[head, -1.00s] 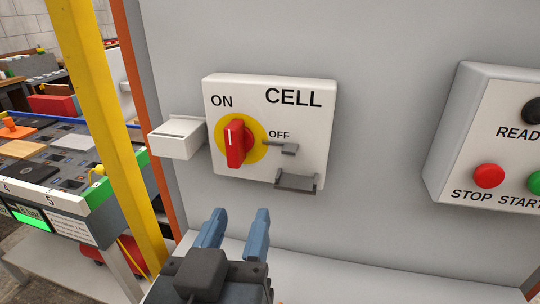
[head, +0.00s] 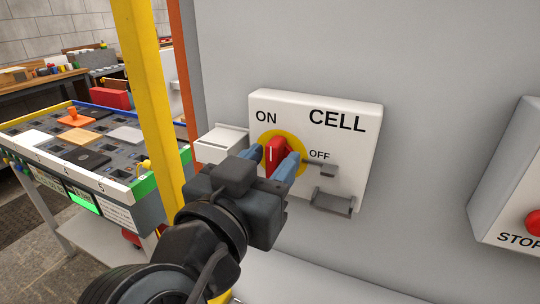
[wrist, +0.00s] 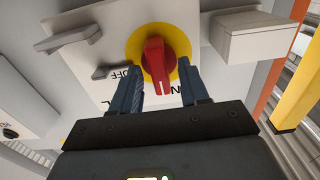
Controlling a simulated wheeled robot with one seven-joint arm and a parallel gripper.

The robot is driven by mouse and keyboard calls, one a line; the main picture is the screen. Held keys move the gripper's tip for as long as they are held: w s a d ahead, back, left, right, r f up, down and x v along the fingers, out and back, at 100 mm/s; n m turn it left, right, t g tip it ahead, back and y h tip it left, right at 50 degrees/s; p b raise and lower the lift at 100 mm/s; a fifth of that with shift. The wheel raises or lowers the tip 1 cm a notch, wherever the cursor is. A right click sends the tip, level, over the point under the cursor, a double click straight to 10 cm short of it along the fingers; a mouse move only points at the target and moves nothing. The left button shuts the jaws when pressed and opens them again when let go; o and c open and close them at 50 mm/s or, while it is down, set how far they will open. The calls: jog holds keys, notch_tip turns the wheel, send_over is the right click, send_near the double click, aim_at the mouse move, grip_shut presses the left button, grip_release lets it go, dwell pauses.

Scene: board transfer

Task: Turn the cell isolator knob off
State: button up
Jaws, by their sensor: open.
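The red isolator knob (head: 275,156) sits on a yellow disc on the white CELL plate (head: 340,145). Its handle stands nearly upright, with the white mark towards ON, and OFF is printed to the right. My gripper (head: 273,163) is open, with one blue finger on each side of the knob handle. In the wrist view the red knob (wrist: 157,65) shows between the two fingertips (wrist: 160,78), with a visible gap on each side. I cannot tell whether either finger touches it in the head view.
A grey hasp bracket (head: 325,168) sticks out right of the knob, with another grey bracket (head: 333,203) below. A white box (head: 221,144) juts out left of the plate. A yellow post (head: 150,100) stands farther left, and a button box (head: 510,190) is at right.

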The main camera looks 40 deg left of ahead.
jog(key=shift+w, duration=0.15)
jog(key=shift+c, duration=0.3)
grip_shut()
